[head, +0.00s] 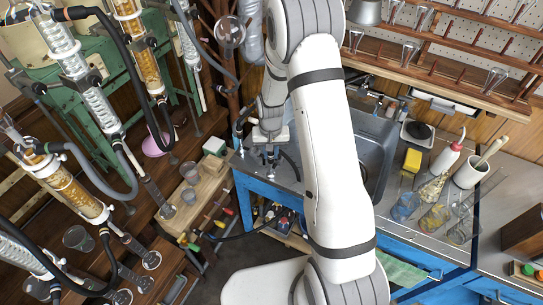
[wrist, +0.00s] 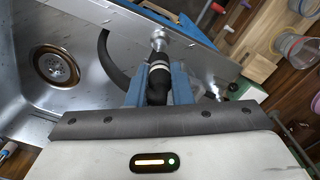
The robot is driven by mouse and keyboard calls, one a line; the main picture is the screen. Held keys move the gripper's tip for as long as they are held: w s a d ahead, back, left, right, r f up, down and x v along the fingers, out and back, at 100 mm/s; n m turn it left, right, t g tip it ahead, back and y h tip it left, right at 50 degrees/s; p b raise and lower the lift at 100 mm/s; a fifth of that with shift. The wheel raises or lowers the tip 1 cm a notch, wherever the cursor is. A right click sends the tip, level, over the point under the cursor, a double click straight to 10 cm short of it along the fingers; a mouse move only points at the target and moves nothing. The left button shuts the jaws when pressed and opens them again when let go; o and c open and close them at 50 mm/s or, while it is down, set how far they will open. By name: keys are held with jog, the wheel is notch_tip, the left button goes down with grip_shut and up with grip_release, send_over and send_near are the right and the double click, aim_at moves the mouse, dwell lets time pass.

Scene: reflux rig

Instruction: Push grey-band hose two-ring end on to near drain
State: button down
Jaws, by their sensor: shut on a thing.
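My gripper (wrist: 158,84) is shut on a black hose end (wrist: 157,88) between its blue fingers. Pale rings (wrist: 159,66) show near the hose's tip. A metal drain fitting (wrist: 158,42) stands right in line with the tip, at the sink unit's edge. I cannot tell whether the hose is seated on it or only touching. The hose's dark length (wrist: 112,65) curves away to the left over the sink's rim. In the head view my gripper (head: 271,152) is low beside the blue bench, small and partly hidden by my arm.
The steel sink (head: 375,140) lies right of my gripper. Glass condensers with hoses (head: 135,65) fill the left. Flasks (head: 435,215) and a yellow sponge (head: 412,160) stand on the right worktop. A wooden block rack (head: 200,180) sits left of the bench.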

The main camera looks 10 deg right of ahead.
jog(key=shift+f+b, duration=0.3)
jog(key=shift+b, duration=0.05)
dwell(0.3)
jog(key=c, duration=1.2)
grip_release()
jog(key=shift+r, duration=0.1)
jog(key=shift+r+b, duration=0.65)
jog(key=shift+r, duration=3.2)
